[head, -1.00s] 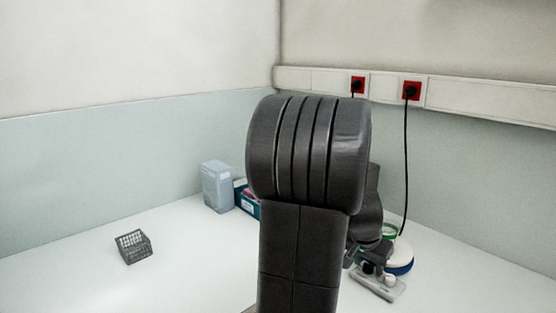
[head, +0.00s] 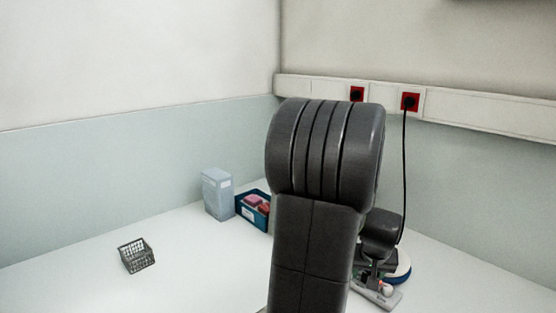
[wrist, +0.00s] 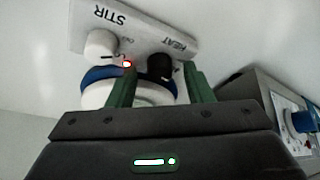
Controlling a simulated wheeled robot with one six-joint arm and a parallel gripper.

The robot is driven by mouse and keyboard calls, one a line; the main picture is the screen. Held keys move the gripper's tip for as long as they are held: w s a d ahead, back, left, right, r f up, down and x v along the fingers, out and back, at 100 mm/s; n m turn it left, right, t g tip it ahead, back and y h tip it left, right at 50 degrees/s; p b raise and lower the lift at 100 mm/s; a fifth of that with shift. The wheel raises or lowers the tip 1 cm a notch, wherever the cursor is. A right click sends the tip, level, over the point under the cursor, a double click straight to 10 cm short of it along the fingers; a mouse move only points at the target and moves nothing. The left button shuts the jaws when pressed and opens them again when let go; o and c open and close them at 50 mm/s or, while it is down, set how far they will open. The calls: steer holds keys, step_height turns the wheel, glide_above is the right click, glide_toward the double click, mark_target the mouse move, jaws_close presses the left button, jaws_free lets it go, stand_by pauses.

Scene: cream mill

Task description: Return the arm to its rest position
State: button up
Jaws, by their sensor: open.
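My arm fills the middle of the head view, and my gripper is mostly hidden behind it there. In the wrist view my gripper (wrist: 160,78) shows two green fingers, apart with nothing held between them. Beyond the fingers is a stirring hotplate (wrist: 140,28), its panel marked STIR and HEAT, with a white knob, a black knob and a small red light. Its round white top with a blue rim is partly behind the left finger. In the head view the hotplate (head: 388,298) shows right of my arm, partly covered.
A grey wire basket (head: 136,256) stands at left on the white bench. A grey-blue box (head: 217,194) and a blue tray (head: 250,213) with pink items stand behind. A black cable (head: 405,170) hangs from a red socket. A grey device (wrist: 262,105) with a blue knob is at right.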

steer(key=shift+n+y, duration=0.4)
steer(key=shift+n, duration=0.5)
steer(key=v, duration=1.1)
steer(key=shift+s+r, duration=0.2)
steer(key=shift+s, duration=0.05)
steer(key=shift+s, duration=0.1)
